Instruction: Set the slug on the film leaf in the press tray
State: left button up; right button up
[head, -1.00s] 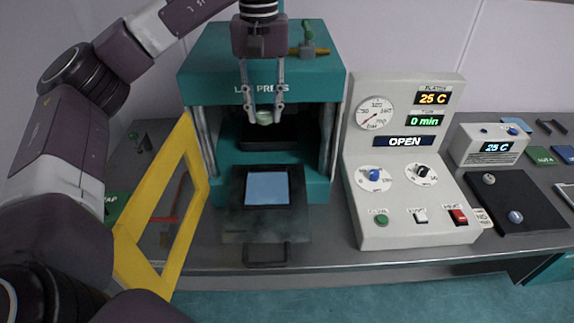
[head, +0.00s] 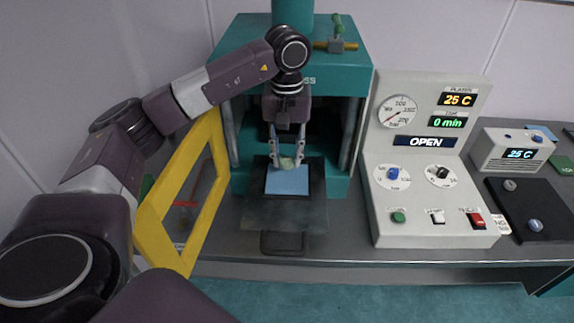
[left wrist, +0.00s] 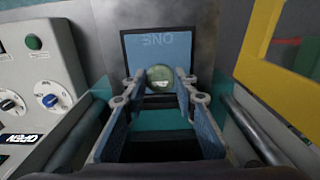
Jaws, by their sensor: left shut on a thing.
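The slug (head: 288,163) is a small pale green lump between the fingertips of my left gripper (head: 287,160). The gripper is shut on it, pointing down over the back part of the blue film leaf (head: 287,183). The leaf lies in the dark frame of the press tray (head: 283,215), which is out in front of the press. In the left wrist view the slug (left wrist: 159,77) shows between the fingers, against the leaf (left wrist: 158,45). I cannot tell whether the slug touches the leaf. My right gripper is not in view.
The teal press (head: 240,65) stands behind, with its yellow guard door (head: 160,228) open at the left. The control panel (head: 415,185) is close on the right and reads OPEN. A dark mat (head: 515,190) with small pieces lies further right.

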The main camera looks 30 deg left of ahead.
aim_at(287, 160)
pick_arm(q)
notch_tip(287, 160, down, 4)
jog(key=shift+d+r+p, duration=0.1)
jog(key=shift+r+p, duration=0.1)
jog(key=shift+p, duration=0.35)
jog(key=shift+f, duration=0.4)
jog(key=o, duration=0.9)
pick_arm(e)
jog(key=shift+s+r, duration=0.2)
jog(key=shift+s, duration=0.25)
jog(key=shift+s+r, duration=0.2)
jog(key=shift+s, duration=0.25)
